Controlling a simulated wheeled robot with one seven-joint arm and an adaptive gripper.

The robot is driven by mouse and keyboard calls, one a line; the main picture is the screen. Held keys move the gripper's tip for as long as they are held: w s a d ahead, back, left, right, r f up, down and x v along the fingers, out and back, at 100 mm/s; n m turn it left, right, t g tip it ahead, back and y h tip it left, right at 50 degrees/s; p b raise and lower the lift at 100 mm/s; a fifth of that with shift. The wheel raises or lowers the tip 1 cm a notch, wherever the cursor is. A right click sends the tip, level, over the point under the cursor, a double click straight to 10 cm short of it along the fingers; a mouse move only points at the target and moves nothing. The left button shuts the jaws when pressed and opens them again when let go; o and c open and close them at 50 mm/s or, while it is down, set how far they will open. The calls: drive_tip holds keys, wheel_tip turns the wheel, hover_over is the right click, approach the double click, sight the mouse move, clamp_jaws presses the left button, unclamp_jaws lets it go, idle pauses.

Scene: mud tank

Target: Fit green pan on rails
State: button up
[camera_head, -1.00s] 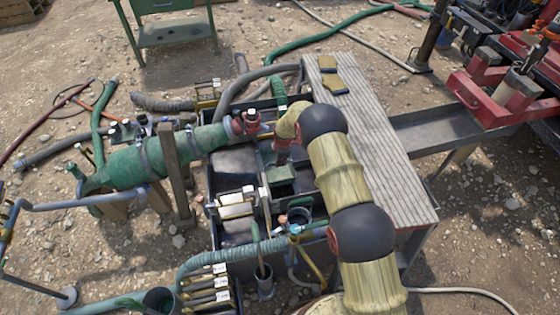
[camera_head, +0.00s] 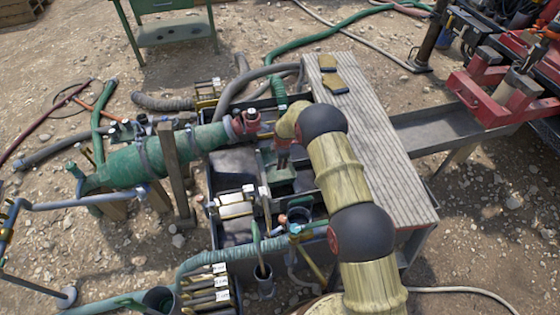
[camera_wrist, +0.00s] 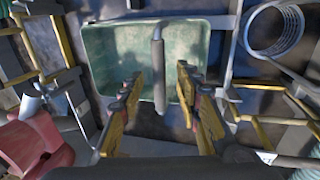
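The green pan (camera_wrist: 110,55) shows in the wrist view as a shallow rectangular tray in front of my gripper. A grey upright bar (camera_wrist: 158,75) stands across its middle, in the gap between my fingers. My gripper (camera_wrist: 160,78) is open, with one yellow-and-dark finger on each side of the bar and a gap to both. In the head view the green pan (camera_head: 281,176) sits low in the tank, below my gripper (camera_head: 282,152), and is partly hidden by it. I cannot make out the rails for certain.
A big green cylinder (camera_head: 150,160) and a wooden post (camera_head: 174,175) stand left of the tank. A ribbed grey board (camera_head: 380,150) covers the right side. In the wrist view a wire coil (camera_wrist: 275,30) is right of the pan, and yellow bars stand on both sides.

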drive_tip(key=v, duration=1.2)
drive_tip(key=shift+w, duration=0.1)
